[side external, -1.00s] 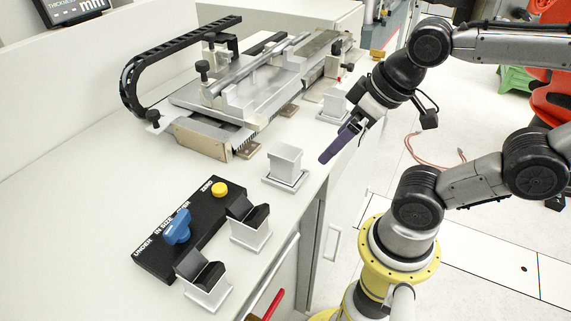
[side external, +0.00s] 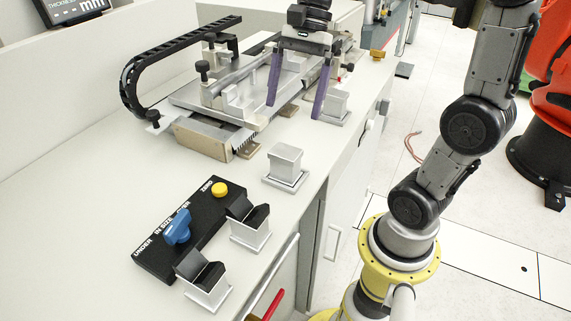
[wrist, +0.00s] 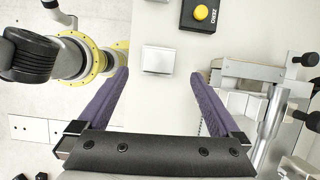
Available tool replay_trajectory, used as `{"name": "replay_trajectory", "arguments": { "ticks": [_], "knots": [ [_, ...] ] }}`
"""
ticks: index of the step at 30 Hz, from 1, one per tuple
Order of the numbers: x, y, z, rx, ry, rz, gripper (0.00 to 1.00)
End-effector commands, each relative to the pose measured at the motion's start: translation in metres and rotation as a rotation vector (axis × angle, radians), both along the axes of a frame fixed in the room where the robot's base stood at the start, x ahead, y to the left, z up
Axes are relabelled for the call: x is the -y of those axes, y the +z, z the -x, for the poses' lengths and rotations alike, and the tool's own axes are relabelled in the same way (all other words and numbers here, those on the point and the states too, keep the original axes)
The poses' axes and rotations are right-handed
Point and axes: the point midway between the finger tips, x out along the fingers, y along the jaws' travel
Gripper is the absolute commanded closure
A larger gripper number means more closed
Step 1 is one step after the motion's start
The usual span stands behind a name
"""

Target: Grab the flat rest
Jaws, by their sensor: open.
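The flat rest appears to be the silver block with a flat top on a square base (side external: 285,163), standing upright near the counter's front edge. In the wrist view the flat-topped block (wrist: 158,60) shows from above, ahead of the fingertips and between their lines. My gripper (side external: 294,110) points down with its two purple fingers spread and nothing between them. In the side view it is above the counter, farther back than the block and apart from it. The gripper also shows in the wrist view (wrist: 159,74).
Another silver block (side external: 336,104) stands behind my right finger. A metal test fixture (side external: 245,95) with a black cable chain lies to the left. Two black-topped V rests (side external: 250,225) and a black switch panel (side external: 190,230) stand in front. The counter (side external: 90,200) is clear at left.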

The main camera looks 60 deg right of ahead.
Motion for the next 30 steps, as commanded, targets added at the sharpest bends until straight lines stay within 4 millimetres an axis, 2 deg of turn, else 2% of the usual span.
{"name": "replay_trajectory", "arguments": {
  "ticks": [2, 5, 15, 25, 30],
  "knots": [
    [0.008, -0.008, -0.003, -0.025, -0.024, -0.009, 0.0],
    [0.009, -0.015, -0.003, -0.031, -0.035, -0.011, 0.0],
    [-0.015, -0.07, -0.002, -0.031, -0.03, -0.01, 0.0],
    [-0.025, -0.095, -0.002, -0.029, -0.03, -0.008, 0.0],
    [-0.035, -0.117, -0.001, -0.03, -0.029, -0.008, 0.0]
  ]
}}
